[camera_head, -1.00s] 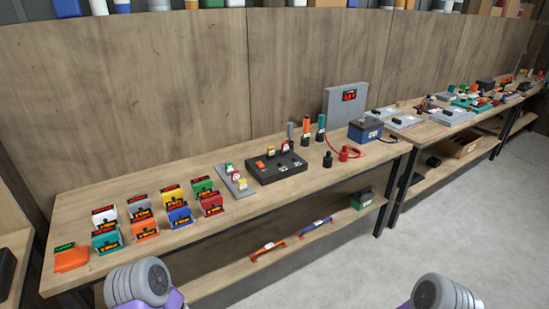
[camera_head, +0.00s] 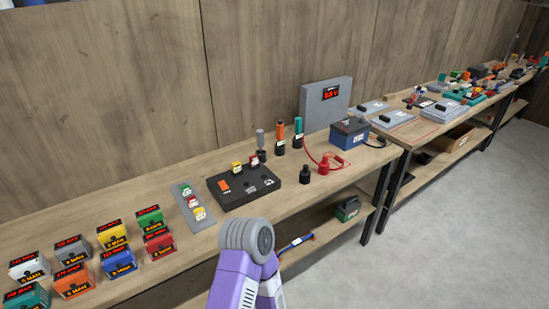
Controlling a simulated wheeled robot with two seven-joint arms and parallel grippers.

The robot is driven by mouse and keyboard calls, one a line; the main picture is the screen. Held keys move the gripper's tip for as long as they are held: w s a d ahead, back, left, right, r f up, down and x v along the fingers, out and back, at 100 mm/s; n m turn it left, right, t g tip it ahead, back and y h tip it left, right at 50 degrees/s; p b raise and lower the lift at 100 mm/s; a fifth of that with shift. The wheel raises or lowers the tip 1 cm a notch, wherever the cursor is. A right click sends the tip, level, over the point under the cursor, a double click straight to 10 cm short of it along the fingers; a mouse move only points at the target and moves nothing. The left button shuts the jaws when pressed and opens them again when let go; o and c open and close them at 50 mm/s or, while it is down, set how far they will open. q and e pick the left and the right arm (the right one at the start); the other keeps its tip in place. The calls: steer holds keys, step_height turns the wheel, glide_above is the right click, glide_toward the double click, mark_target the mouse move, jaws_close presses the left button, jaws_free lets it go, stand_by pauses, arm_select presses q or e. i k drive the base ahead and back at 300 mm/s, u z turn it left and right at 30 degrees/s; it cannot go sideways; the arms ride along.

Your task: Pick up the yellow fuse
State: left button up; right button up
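One small yellow fuse (camera_head: 200,214) sits at the near end of a grey strip (camera_head: 178,187), below a green and a red fuse. Another small yellow piece (camera_head: 237,167) that looks like a fuse stands at the back edge of the black block (camera_head: 238,198), beside a red one (camera_head: 254,160). I cannot tell which yellow fuse the task names. A purple arm link of mine with a grey ribbed joint rises at the bottom middle, in front of the bench. Neither of my grippers is in view.
Several coloured labelled boxes (camera_head: 113,237) stand on the wooden bench (camera_head: 340,178) at left. Upright cylinders (camera_head: 280,136), a blue battery (camera_head: 350,133), a red cabled plug (camera_head: 324,166) and a grey panel (camera_head: 326,103) stand to the right. Open floor lies at lower right.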

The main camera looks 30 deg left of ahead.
mark_target(236, 166)
steer(key=u, duration=0.4)
steer(key=i, duration=1)
steer(key=u, duration=0.7)
